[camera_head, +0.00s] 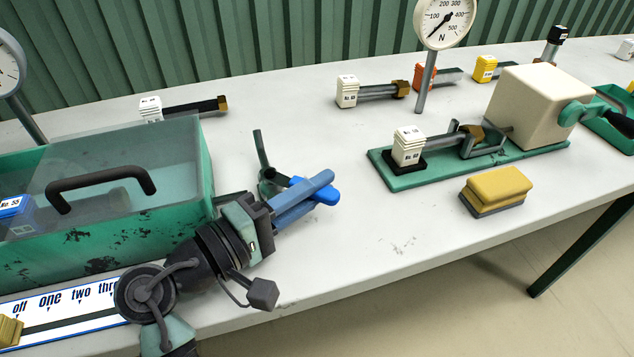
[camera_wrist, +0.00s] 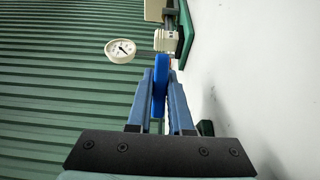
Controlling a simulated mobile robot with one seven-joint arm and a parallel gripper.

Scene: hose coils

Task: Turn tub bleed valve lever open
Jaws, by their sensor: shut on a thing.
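The green tub (camera_head: 110,255) with a clear lid and a black handle (camera_head: 100,188) stands at the left of the table. Beside its right end is a dark green valve fitting (camera_head: 268,182) with a thin upright pipe. The bright blue valve lever (camera_head: 328,197) points right, away from the tub. My gripper (camera_head: 322,184) reaches in from the front and is shut on the lever, its fingers hiding part of it. In the wrist view the lever (camera_wrist: 160,82) stands between my two fingers (camera_wrist: 161,95).
A green base (camera_head: 400,181) carries a clamp and a beige block (camera_head: 537,105) to the right. A yellow sponge-like block (camera_head: 496,190) lies near the front edge. A dial gauge (camera_head: 444,22) and several labelled fittings stand behind. Open table lies right of the lever.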

